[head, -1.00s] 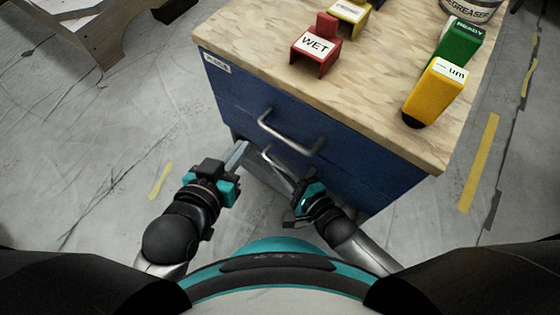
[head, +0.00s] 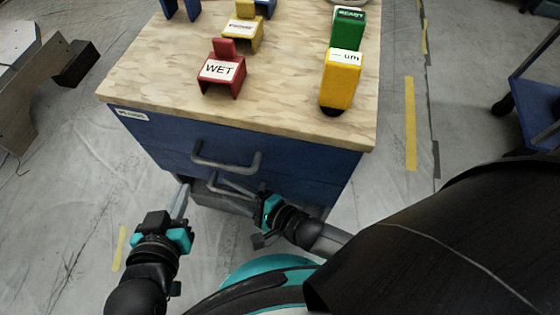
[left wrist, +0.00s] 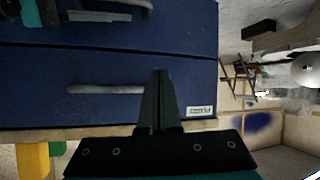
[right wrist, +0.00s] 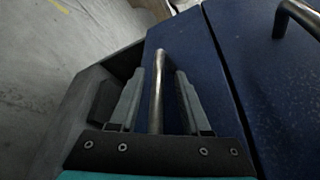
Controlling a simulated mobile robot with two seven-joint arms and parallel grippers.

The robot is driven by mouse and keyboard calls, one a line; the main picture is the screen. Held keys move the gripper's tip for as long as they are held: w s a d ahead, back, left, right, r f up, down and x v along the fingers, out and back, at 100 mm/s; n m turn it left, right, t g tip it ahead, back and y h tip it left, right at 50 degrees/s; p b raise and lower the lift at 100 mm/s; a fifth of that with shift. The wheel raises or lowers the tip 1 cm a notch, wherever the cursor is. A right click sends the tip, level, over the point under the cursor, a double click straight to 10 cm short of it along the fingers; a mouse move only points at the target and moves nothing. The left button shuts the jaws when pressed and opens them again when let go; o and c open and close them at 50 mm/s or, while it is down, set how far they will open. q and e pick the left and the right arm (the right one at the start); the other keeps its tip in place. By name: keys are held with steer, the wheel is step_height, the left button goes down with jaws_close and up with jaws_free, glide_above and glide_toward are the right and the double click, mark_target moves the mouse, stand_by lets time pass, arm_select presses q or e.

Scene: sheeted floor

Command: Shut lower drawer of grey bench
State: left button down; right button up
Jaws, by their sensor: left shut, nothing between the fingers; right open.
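The bench (head: 150,95) has a pale wood top and two blue drawer fronts. The lower drawer front (right wrist: 190,75) looks close to in line with the upper one; I cannot tell whether a small gap is left. Its bar handle (right wrist: 157,85) lies between the spread fingers of my right gripper (right wrist: 155,105), which is open around it. In the head view my right gripper (head: 240,188) is at the lower handle, partly hiding it. My left gripper (head: 183,200) is shut and empty, near the front's left end; its closed fingers show in the left wrist view (left wrist: 157,100).
The upper drawer handle (head: 228,162) is just above my grippers. A red WET block (head: 222,72), a yellow block (head: 342,72), a green block (head: 348,28) and others stand on the top. A blue-framed thing (head: 535,90) stands at the right.

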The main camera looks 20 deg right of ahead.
steer(key=p+v, duration=0.1)
steer(key=v, duration=0.2)
steer(key=shift+p+v, duration=0.6)
steer(key=shift+v, duration=0.45)
arm_select(q)
steer(key=s+a+f+g+y+p, duration=0.3)
steer(key=s+a+g, duration=0.2)
steer(key=a+g, duration=0.2)
steer(key=shift+s+a+n+y, duration=0.2)
steer(key=shift+a+n+y, duration=0.1)
steer(key=shift+a+y, duration=0.1)
arm_select(e)
steer(key=v, duration=0.9)
steer(key=shift+s+d, duration=0.2)
steer(key=shift+r, duration=0.1)
